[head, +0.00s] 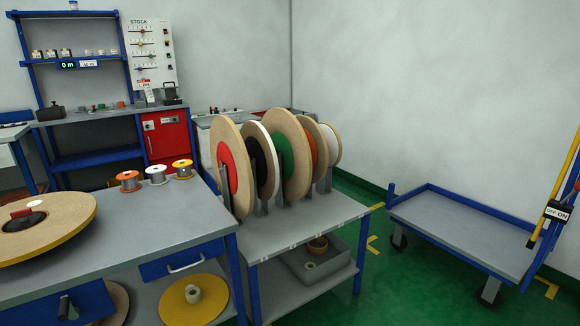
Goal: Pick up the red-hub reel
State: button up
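The red-hub reel (227,166) is a large tan disc with a red centre. It stands upright at the front left end of a row of reels in a grey rack (225,187) on a metal bench (310,222). Behind it stand a black-hub reel (258,158), a green-hub reel (286,153), an orange-hub reel (312,145) and a white-hub reel (332,143), each partly hidden by the one in front. My gripper is not in view.
A tan reel (60,225) lies flat on the left workbench (140,235), near small orange (130,181), white (156,174) and yellow (182,168) spools. A blue-edged cart (460,232) stands right, with green floor (395,285) between it and the bench.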

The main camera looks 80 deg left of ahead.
aim_at(227, 146)
jog(key=u, duration=0.5)
jog(key=k, duration=0.65)
jog(key=u, duration=1)
jog(key=k, duration=0.65)
jog(key=u, duration=1)
jog(key=i, duration=0.55)
jog(key=u, duration=0.4)
jog(key=i, duration=1.55)
jog(key=z, duration=0.4)
